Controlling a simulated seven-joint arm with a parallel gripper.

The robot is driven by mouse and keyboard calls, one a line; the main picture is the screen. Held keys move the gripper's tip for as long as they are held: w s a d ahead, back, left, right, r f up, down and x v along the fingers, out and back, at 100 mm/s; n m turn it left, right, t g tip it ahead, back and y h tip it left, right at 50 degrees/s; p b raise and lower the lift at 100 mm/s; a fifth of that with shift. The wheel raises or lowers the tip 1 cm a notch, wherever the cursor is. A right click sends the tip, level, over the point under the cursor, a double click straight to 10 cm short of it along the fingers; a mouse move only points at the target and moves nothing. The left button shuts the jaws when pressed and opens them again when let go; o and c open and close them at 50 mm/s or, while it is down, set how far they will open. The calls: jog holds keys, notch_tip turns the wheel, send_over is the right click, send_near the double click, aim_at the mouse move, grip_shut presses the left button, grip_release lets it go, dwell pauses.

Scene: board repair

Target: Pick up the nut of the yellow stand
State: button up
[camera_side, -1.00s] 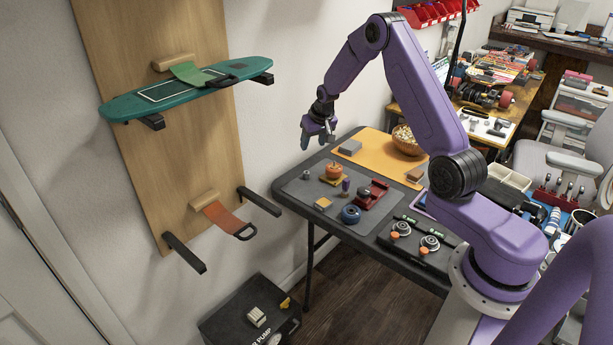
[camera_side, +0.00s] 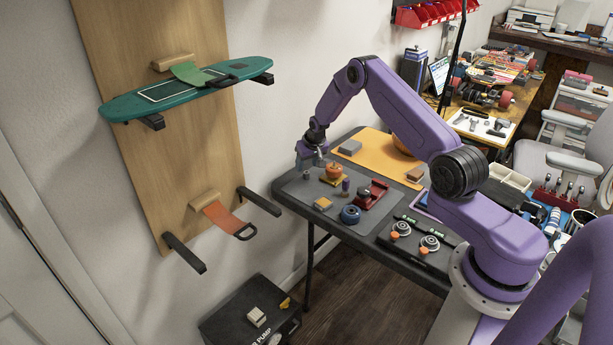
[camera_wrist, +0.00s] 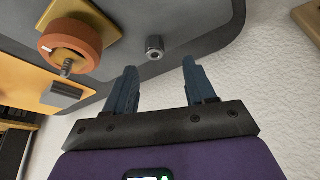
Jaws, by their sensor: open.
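A small grey metal cylinder (camera_wrist: 155,47) with a dark hole in its top, which looks like the nut, stands on the grey mat near its edge. It also shows in the side view (camera_side: 306,174). An orange wheel (camera_wrist: 72,43) sits on a yellow stand (camera_wrist: 103,22) to its left, with a threaded metal stud (camera_wrist: 67,67) sticking out. The wheel also shows in the side view (camera_side: 334,172). My gripper (camera_wrist: 160,64) is open and empty. In the wrist view, the cylinder lies beyond and between its fingertips. In the side view, my gripper (camera_side: 309,161) is just above the cylinder.
On the grey mat (camera_side: 293,187) are a yellow block (camera_side: 322,203), a blue wheel (camera_side: 350,214), a purple cylinder (camera_side: 346,186) and a red tool (camera_side: 374,191). A grey block (camera_side: 350,146) lies on the orange mat (camera_side: 375,147). The wall (camera_wrist: 265,75) is close beside my gripper.

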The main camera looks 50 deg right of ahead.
aim_at(307, 178)
jog(key=shift+d+x, duration=0.1)
jog(key=shift+x, duration=1.05)
jog(key=shift+d+x, duration=0.15)
jog(key=shift+x, duration=1)
jog(key=shift+s, duration=0.15)
grip_shut()
